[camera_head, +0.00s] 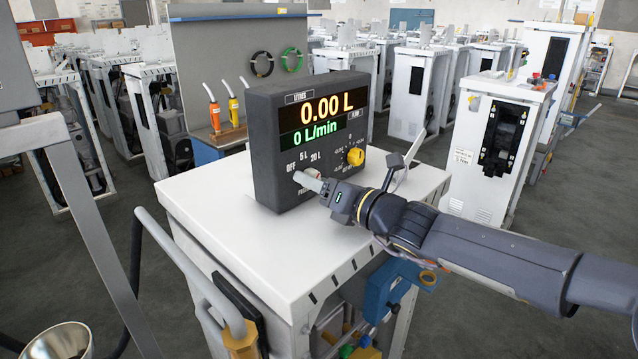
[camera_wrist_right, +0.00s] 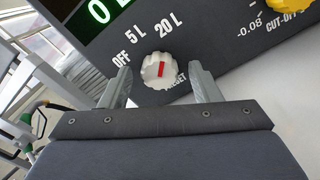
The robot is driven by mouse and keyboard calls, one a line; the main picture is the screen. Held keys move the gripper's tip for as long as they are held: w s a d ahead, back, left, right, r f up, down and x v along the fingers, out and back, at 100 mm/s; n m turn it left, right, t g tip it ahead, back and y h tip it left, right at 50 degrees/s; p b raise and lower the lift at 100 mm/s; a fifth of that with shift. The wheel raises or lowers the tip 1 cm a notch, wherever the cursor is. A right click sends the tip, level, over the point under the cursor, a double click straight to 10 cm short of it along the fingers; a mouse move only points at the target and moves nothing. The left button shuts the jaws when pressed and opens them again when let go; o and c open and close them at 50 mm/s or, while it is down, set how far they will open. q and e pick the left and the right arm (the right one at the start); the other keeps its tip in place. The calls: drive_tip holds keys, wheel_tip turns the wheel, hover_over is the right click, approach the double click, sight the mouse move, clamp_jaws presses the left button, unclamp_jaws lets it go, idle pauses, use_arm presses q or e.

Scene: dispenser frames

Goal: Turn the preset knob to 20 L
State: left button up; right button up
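The dispenser head (camera_head: 262,148) is a dark box on a white cabinet. Its display reads 0.00 L and 0 L/min. The white preset knob (camera_wrist_right: 151,79) has a red mark and sits below the labels OFF, 5 L and 20 L (camera_wrist_right: 169,24). I cannot tell surely which label the mark points at. My right gripper (camera_wrist_right: 160,70) is open, with one finger on each side of the knob; small gaps show between fingers and knob. In the head view my right gripper (camera_head: 311,183) reaches the panel's lower left and largely covers the knob. My left gripper is not in view.
A yellow cut-off knob (camera_head: 356,156) sits on the panel's right side. The white cabinet top (camera_head: 215,215) is otherwise clear. A bent grey pipe (camera_head: 190,270) rises at the front left. Other white dispensers (camera_head: 500,135) stand behind.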

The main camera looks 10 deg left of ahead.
drive_tip(key=b+v, duration=0.1)
drive_tip(key=v, duration=0.6)
drive_tip(key=shift+s+d, duration=0.2)
drive_tip(key=shift+d, duration=0.15)
